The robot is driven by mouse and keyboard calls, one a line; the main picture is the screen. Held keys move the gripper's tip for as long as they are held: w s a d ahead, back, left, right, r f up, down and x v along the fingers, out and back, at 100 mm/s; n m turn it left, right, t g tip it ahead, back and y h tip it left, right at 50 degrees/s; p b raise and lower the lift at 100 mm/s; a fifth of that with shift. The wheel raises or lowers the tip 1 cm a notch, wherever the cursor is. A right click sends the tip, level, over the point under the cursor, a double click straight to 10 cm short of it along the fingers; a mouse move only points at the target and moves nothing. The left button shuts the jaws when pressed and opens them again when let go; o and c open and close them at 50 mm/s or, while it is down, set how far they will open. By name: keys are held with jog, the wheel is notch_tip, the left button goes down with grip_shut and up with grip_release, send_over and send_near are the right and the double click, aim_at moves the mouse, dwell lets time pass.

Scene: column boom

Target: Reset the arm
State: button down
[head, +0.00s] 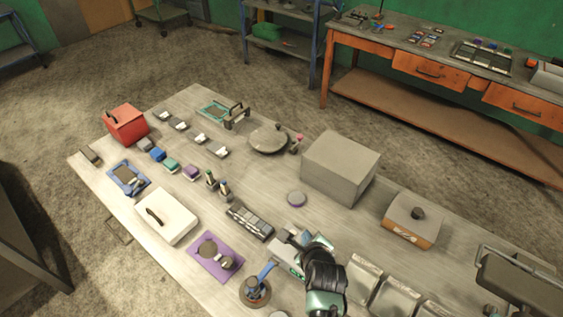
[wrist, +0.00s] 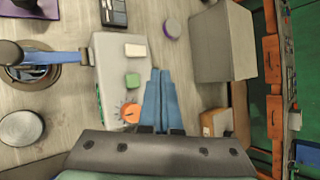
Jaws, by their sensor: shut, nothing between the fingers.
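My arm (head: 325,275), black with pale green parts, reaches over the near edge of the workbench in the head view. My gripper (wrist: 158,74) shows in the wrist view as two blue fingers pressed together, with nothing between them. The fingers lie over the right edge of a light grey control box (wrist: 113,60), which carries a white button (wrist: 135,50), a green button (wrist: 133,79) and an orange knob (wrist: 131,113). I cannot tell whether the fingertips touch the box or the bench. In the head view my arm partly hides the box.
A blue-handled lever (head: 265,271) on a round base stands left of my arm. A large grey block (head: 341,168) and an orange-and-grey box (head: 410,221) stand beyond. Silvery packets (head: 395,297) lie to the right. A purple-rimmed disc (head: 297,199) sits on open bench.

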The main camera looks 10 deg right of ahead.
jog(key=w+a+r+n+t+b, duration=0.1)
jog(key=w+a+r+n+t, duration=0.2)
jog(key=r, duration=0.7)
jog(key=w+r+n+t+b, duration=0.25)
jog(key=r+n, duration=0.25)
jog(key=r, duration=0.4)
jog(key=w+a+r+n+t+b, duration=0.15)
jog(key=w+r+n, duration=0.25)
jog(key=r, duration=0.6)
jog(key=s+a+r+n+t, duration=0.2)
jog(key=r+n, duration=0.1)
jog(key=r, duration=0.3)
jog(key=s+a+r+n+t+b, duration=0.1)
jog(key=a+r+n+t, duration=0.1)
jog(key=r, duration=0.3)
jog(key=s+a+r+n+t, duration=0.1)
jog(key=s+a+r+n, duration=0.15)
jog(key=r, duration=0.35)
jog(key=s+a+r+n+t+b, duration=0.1)
jog(key=s+a+r+n+t, duration=0.1)
jog(key=s+r+n, duration=0.3)
jog(key=s+a+r+n+t+y+b, duration=0.1)
jog(key=s+a+r+n+t, duration=0.2)
jog(key=s+r, duration=0.7)
jog(key=shift+s+a+r+n+t+y, duration=0.15)
jog(key=shift+r+n+t+y, duration=0.15)
jog(key=shift+r+n+t, duration=0.4)
jog(key=shift+f+b, duration=0.3)
jog(key=shift+b, duration=0.05)
